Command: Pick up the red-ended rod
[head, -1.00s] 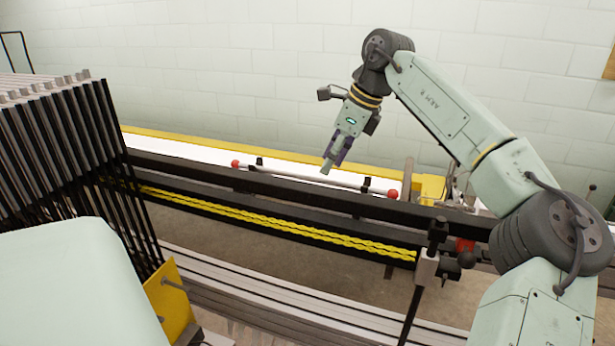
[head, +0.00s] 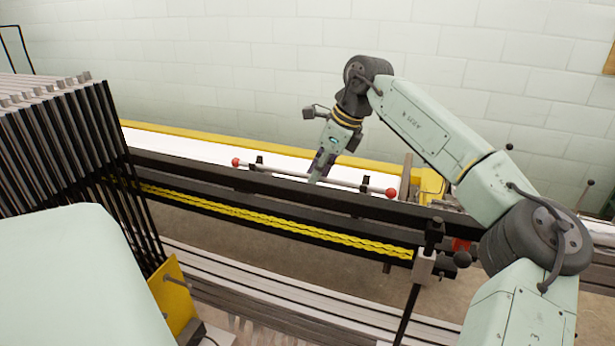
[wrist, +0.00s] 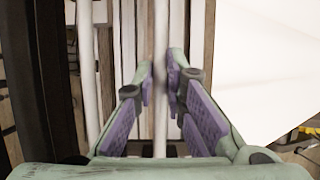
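The red-ended rod (head: 344,183) is a thin, pale rod with a red ball at each end. In the head view it lies lengthwise along the far side of the black beam, on dark supports. My gripper (head: 316,180) is down at the middle part of the rod, its fingers pointing downward. In the wrist view my gripper (wrist: 161,72) has its two purple-padded fingers apart, with a pale rod (wrist: 160,30) running between the fingertips. A narrow gap shows beside it. The red ends are out of the wrist view.
A yellow rail (head: 220,143) and white surface lie behind. Dark upright frames (head: 60,140) crowd the left. A second pale bar (wrist: 88,70) shows in the wrist view.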

